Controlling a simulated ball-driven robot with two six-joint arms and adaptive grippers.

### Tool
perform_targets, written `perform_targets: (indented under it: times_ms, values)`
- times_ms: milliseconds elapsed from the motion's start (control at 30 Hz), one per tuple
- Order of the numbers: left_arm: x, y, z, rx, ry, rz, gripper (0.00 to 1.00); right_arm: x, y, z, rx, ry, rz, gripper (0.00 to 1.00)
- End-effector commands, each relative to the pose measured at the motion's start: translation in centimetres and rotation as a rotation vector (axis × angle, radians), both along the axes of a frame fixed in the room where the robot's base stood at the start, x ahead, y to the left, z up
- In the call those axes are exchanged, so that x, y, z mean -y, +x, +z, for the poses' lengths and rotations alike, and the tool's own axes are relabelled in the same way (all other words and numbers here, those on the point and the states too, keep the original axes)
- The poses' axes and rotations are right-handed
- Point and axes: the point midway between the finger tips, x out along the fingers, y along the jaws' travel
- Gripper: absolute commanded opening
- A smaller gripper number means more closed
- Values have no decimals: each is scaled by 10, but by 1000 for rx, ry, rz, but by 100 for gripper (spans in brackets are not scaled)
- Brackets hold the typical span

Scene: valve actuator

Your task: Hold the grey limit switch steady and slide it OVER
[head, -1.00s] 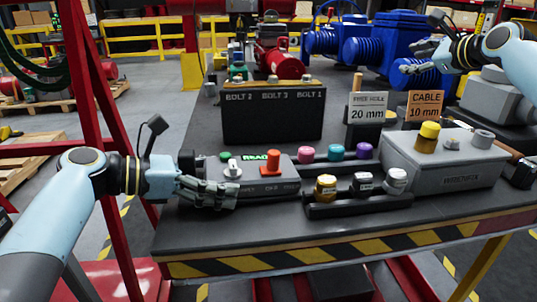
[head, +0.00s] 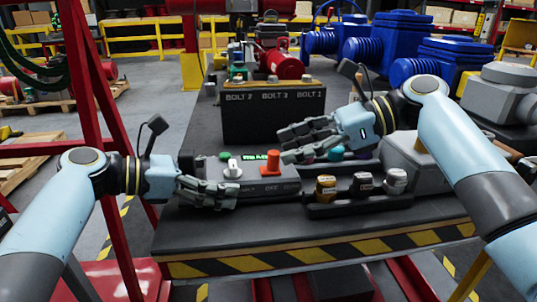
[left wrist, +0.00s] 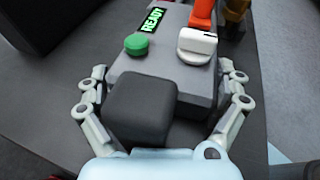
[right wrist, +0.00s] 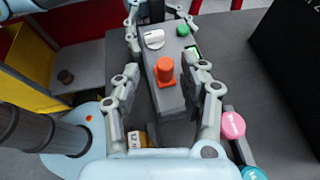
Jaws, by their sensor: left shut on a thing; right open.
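A grey box (head: 255,186) lies on the bench, with a lit READY display, a green button (left wrist: 137,44), a white knob (left wrist: 197,46) and an orange knob (right wrist: 165,69). It is the grey unit in my hold; I cannot read all its labels or tell for sure that it is the limit switch. My left gripper (head: 232,194) is shut on its left end, with fingers on both long sides and a dark block (left wrist: 140,108) between them. My right gripper (head: 284,146) is open near the box's right end, its fingers on either side of that end in the right wrist view.
A black rack (head: 360,200) with several capped jars stands right of the box. A pink piece (right wrist: 232,124) and a teal piece lie close to my right fingers. A black bolt block (head: 270,116) stands behind. A larger grey box (head: 400,160) is partly hidden by my right arm.

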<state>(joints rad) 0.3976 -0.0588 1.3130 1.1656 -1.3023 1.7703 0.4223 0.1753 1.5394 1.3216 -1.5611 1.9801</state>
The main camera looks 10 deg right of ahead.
Motion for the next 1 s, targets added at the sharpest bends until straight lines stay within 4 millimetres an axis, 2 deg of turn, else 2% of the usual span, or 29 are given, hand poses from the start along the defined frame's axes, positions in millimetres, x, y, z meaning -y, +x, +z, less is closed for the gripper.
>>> perform_targets:
  times_ms: [33, 100, 267, 633, 900, 1000]
  values:
    - [7, -2, -2, -7, -9, -3, 81, -10, 1, -4, -1, 4, 1, 43]
    - [7, -2, -2, -7, -8, -3, 81, -21, 3, -9, 0, 3, 2, 43]
    - [7, -2, -2, -7, -8, -3, 81, -39, 7, -17, 0, 0, 0, 43]
    - [7, -2, -2, -7, -8, -3, 81, -45, 8, -20, 0, -2, -2, 43]
    - [7, -2, -2, -7, -8, -3, 81, -44, 8, -20, 0, -2, -1, 9]
    - [6, -2, -2, -7, -7, -2, 81, -44, 8, -20, -2, -2, 1, 0]
